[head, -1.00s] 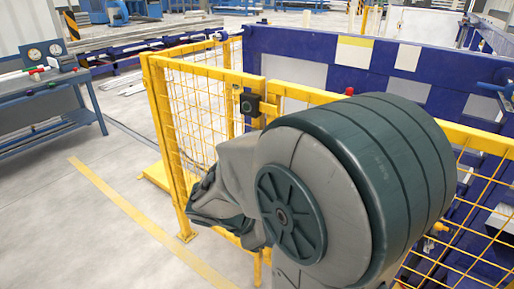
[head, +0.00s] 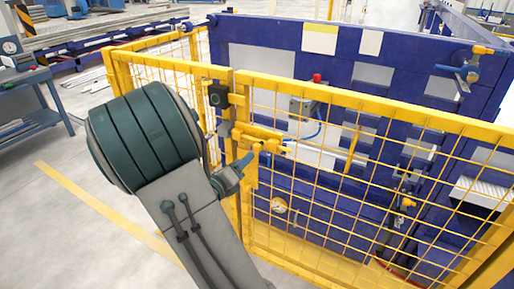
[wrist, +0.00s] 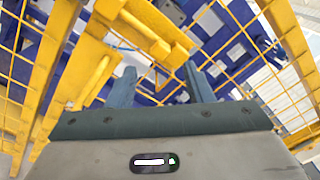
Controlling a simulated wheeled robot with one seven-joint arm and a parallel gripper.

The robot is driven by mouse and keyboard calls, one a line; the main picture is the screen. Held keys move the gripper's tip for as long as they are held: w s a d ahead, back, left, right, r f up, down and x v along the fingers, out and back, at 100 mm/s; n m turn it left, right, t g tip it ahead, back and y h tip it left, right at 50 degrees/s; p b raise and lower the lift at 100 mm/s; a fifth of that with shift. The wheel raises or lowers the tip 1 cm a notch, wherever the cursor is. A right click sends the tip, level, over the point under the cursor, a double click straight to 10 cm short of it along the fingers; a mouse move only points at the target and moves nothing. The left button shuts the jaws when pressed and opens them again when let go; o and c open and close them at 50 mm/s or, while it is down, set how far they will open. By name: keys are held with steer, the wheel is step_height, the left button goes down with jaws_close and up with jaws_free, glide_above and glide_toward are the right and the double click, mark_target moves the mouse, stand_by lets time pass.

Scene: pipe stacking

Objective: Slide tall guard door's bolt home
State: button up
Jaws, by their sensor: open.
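The tall guard door (head: 330,100) is a yellow frame with yellow wire mesh; its left edge meets a yellow post. The bolt (head: 262,137) is a yellow assembly on the door near that post, below the top rail. It also shows large in the wrist view (wrist: 150,30), upper centre, with a short yellow end pointing towards the gap between my fingers. My gripper (head: 243,168) is just below and left of the bolt, open and empty. In the wrist view my gripper's blue-grey fingers (wrist: 160,82) stand apart. Whether they touch the bolt I cannot tell.
A black switch box (head: 217,95) is on the post above the bolt. Behind the mesh stands a blue machine (head: 270,35) with a grey box and red lamp (head: 317,78). A workbench (head: 35,100) is at left.

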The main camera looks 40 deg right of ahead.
mark_target(256, 149)
steer(key=x, duration=0.8)
steer(key=shift+w+d, duration=0.15)
steer(key=shift+d, duration=0.25)
